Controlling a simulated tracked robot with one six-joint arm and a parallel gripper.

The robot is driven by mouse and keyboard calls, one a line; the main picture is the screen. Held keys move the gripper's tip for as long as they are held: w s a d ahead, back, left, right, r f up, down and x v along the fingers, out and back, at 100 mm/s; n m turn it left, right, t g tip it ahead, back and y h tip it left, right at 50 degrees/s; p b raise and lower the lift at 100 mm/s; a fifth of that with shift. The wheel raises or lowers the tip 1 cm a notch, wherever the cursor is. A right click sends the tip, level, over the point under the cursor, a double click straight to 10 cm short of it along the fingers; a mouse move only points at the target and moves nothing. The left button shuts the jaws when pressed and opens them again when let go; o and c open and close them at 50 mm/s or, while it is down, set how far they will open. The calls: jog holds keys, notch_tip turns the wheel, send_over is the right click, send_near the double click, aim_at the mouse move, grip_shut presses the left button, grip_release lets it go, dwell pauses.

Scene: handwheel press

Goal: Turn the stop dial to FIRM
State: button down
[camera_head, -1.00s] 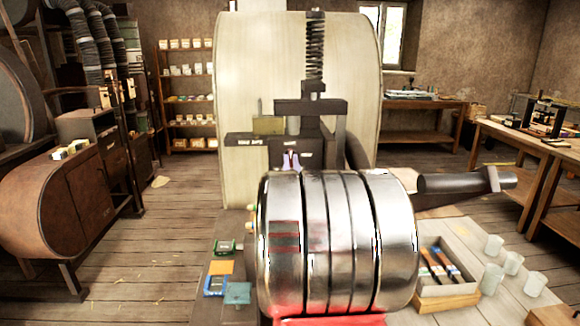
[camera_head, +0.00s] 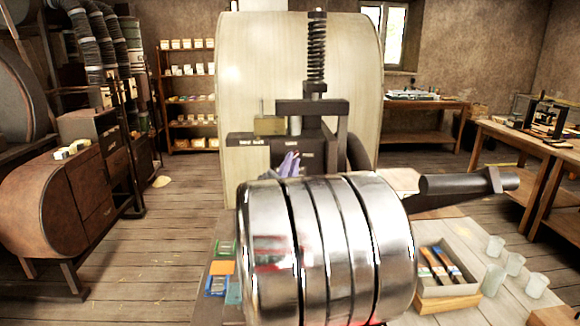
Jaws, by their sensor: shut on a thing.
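The dark press (camera_head: 312,107) stands ahead in the head view, with a coil spring (camera_head: 317,50) on top. My gripper (camera_head: 290,163) shows as lavender fingers at the press front, just above my large metal arm link. The fingers are tilted to the right at the top and look closed together on the stop dial. The dial itself is hidden behind the fingers and the link. Small pale labels (camera_head: 306,155) sit on the dark block around the fingers; their words are too small to read, so the dial's setting cannot be told.
A dark handle (camera_head: 455,184) sticks out at the right of the press. On the bench are a wooden tray (camera_head: 450,297) with dark tools, several pale cups (camera_head: 515,263) and small coloured trays (camera_head: 216,285) at the left. My arm link covers the bench middle.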

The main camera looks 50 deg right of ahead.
jog(key=m+g+y, duration=0.1)
jog(key=m, duration=0.4)
jog(key=m+g+y, duration=0.1)
jog(key=m+g, duration=0.1)
jog(key=m, duration=0.3)
jog(key=shift+r, duration=0.2)
dwell(0.3)
jog(key=c, duration=1.8)
grip_release()
jog(key=shift+c, duration=0.2)
jog(key=v, duration=1.3)
jog(key=shift+a, duration=0.35)
